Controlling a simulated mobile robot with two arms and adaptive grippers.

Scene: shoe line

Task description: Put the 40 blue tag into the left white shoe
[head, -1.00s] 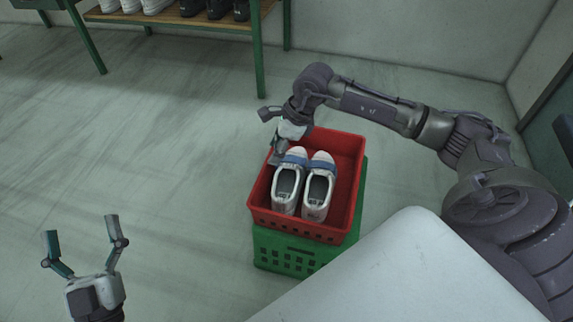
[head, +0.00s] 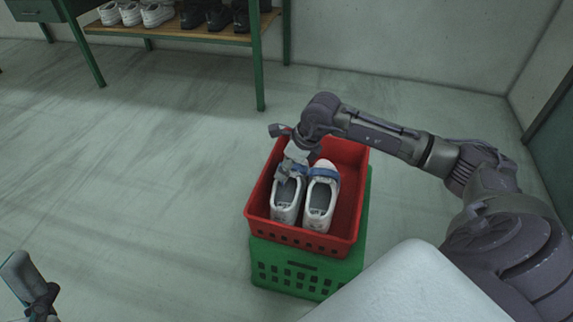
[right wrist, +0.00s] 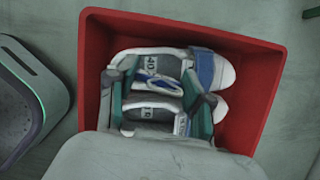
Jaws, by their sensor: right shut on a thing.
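Two white shoes with blue straps lie side by side in a red crate (head: 258,222). The left white shoe (head: 284,212) and the right one (head: 318,205) have their toes pointing away in the head view. My right gripper (head: 288,174) is low over the left shoe and hides part of its strap and toe. In the right wrist view its teal fingers (right wrist: 155,88) stand over the shoe openings, with a small blue and white piece, seemingly the 40 blue tag (right wrist: 153,81), between them. My left gripper (head: 28,290) is partly cut off at the lower left corner.
The red crate sits on a green crate (head: 300,277) on the floor. A rack (head: 205,34) with several white and black shoes stands at the back. The floor left of the crates is clear.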

